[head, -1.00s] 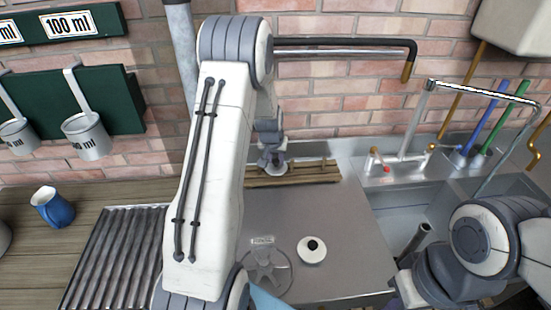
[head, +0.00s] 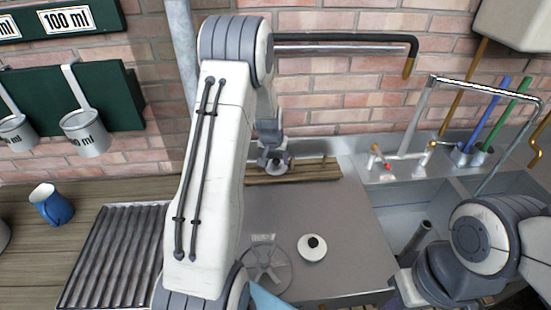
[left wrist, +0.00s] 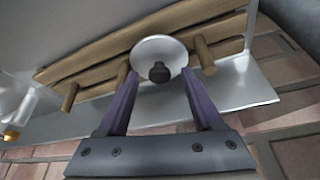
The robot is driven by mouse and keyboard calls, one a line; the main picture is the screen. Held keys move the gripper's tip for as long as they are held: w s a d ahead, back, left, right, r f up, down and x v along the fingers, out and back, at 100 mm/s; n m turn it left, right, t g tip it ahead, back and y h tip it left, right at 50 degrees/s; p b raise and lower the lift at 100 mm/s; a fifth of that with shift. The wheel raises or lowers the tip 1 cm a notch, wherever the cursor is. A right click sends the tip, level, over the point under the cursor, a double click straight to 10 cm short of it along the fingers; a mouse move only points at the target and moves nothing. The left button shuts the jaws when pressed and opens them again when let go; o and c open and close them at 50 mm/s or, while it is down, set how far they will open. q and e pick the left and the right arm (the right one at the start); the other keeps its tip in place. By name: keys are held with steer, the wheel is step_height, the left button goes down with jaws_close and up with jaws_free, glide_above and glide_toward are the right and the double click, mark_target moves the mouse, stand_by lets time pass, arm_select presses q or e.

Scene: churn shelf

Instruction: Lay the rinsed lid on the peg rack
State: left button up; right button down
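A round white lid (left wrist: 155,48) with a dark knob (left wrist: 159,73) is at the wooden peg rack (left wrist: 100,62) in the left wrist view, between two pegs. It appears to rest against the rack. My left gripper (left wrist: 160,76) has its two purple fingers spread on either side of the knob, with gaps between. The fingertips lie close to the lid's rim; whether they touch it is unclear. In the head view my left gripper (head: 273,158) is at the rack (head: 315,170), small and partly hidden by my arm. My right gripper is out of view.
Another white lid (head: 312,248) with a black knob lies on the steel worktop (head: 330,210), beside a grey round fitting (head: 265,268). The sink (head: 400,205) and tap are at the right. A ridged drainer (head: 115,255) and blue jug (head: 53,205) are at the left.

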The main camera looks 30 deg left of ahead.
arm_select(q)
steer(key=b+v, duration=0.1)
steer(key=v, duration=0.9)
steer(key=shift+r, duration=0.2)
steer(key=s+d+r+m+g+h, duration=0.15)
steer(key=s+d, duration=0.25)
steer(key=d, duration=0.4)
steer(key=s+d+r+m, duration=0.1)
steer(key=s+d+m, duration=0.15)
steer(key=d, duration=0.55)
steer(key=s+d+r+m+h, duration=0.1)
steer(key=s+d+m, duration=0.1)
steer(key=s+d, duration=0.45)
steer(key=s+d+m+g, duration=0.1)
steer(key=s+d, duration=0.3)
steer(key=s, duration=0.4)
steer(key=s+d+m+g, duration=0.1)
steer(key=s+d+m, duration=0.3)
steer(key=s, duration=0.5)
steer(key=shift+g, duration=0.35)
